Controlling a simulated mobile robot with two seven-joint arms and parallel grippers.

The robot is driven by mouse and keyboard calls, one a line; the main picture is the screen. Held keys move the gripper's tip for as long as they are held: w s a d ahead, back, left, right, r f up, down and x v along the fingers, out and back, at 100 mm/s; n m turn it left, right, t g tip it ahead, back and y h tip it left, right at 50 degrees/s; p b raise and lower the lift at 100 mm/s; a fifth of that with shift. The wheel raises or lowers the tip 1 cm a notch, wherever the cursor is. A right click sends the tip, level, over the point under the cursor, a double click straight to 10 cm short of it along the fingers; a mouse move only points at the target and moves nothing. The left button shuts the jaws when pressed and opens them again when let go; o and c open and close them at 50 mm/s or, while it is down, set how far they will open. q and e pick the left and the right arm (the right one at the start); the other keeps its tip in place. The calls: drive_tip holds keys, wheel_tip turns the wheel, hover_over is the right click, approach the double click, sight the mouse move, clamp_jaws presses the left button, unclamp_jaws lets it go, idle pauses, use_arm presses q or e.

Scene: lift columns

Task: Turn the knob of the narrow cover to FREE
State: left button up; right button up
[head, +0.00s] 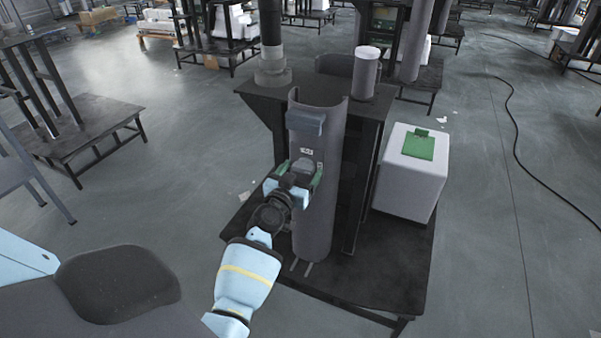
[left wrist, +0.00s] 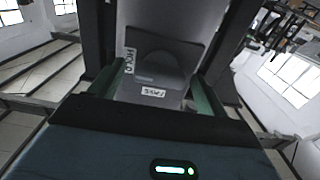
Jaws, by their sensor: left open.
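The narrow cover (head: 322,215) is a tall, dark grey curved shell standing upright on the front of a lift column. A blue-grey block (head: 306,122) sticks out near its top. A small pale label (head: 307,151) is below the block. My left gripper (head: 294,180) is at the cover's front just below this label, with its green fingers apart. The knob is mostly hidden by the gripper in the head view. My right gripper is out of view.
The column stands on a dark low platform (head: 385,285). A white box (head: 410,180) with a green piece (head: 418,146) on top stands to its right. A cylinder (head: 366,72) rises behind the cover. Open floor lies left; a black cable (head: 515,130) crosses the floor at right.

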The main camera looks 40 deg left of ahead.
use_arm(q)
drive_tip(key=shift+c, duration=0.3)
drive_tip(key=c, duration=0.9)
drive_tip(key=shift+n, duration=0.3)
drive_tip(key=n, duration=0.3)
drive_tip(key=shift+p, duration=0.4)
drive_tip(key=n, duration=0.5)
drive_tip(key=shift+p, duration=0.35)
drive_tip(key=n, duration=0.4)
drive_tip(key=shift+n, duration=0.3)
drive_tip(key=shift+n+p, duration=0.3)
drive_tip(key=shift+n, duration=2)
